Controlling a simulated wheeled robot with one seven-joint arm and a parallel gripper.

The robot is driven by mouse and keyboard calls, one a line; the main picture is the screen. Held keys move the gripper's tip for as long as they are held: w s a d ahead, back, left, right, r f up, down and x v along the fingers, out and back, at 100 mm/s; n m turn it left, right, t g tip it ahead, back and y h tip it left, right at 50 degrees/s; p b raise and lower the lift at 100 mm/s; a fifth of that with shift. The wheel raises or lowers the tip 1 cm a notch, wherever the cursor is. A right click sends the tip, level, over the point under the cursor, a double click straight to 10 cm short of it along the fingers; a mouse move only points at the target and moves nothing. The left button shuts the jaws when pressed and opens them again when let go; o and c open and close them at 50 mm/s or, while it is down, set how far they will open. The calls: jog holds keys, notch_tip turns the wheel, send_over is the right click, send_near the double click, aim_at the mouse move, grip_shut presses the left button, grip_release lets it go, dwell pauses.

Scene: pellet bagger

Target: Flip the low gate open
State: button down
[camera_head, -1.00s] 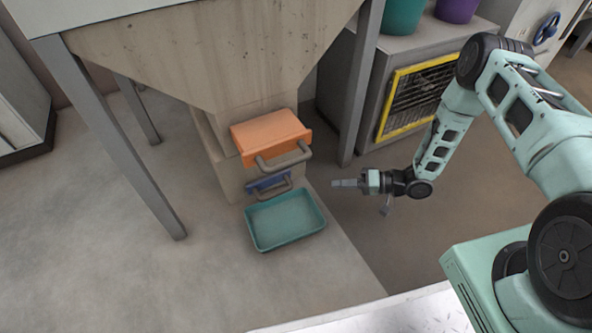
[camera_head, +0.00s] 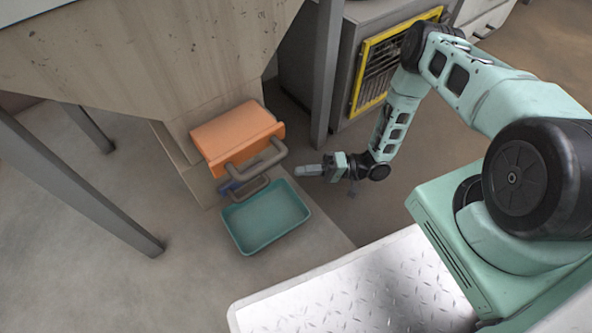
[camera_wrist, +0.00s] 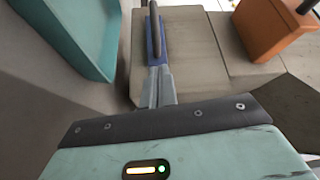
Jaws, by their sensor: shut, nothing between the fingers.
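The low gate (camera_head: 227,188) is a small blue plate with a grey-brown bar handle (camera_head: 252,189), under the orange upper gate (camera_head: 235,134). The orange gate and its handle hide most of it in the head view. My gripper (camera_head: 297,170) is shut and empty, to the right of the low handle, with its fingers pointing towards it. In the wrist view the shut fingers (camera_wrist: 158,88) line up with the blue low gate (camera_wrist: 155,42) and its handle (camera_wrist: 154,22), which appear just beyond the tips. I cannot tell whether they touch.
A teal tray (camera_head: 265,216) lies on the floor below the gates; it fills the upper left of the wrist view (camera_wrist: 75,30). The hopper (camera_head: 160,60) hangs above. A grey post (camera_head: 325,75) and a yellow-framed cabinet (camera_head: 350,85) stand behind. Floor right of the tray is clear.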

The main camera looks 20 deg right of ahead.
jog(key=b+x, duration=0.3)
jog(key=x, duration=0.5)
jog(key=shift+a, duration=0.15)
jog(key=s+d+p, duration=0.2)
jog(key=s, duration=0.6)
jog(key=shift+s+d, duration=0.2)
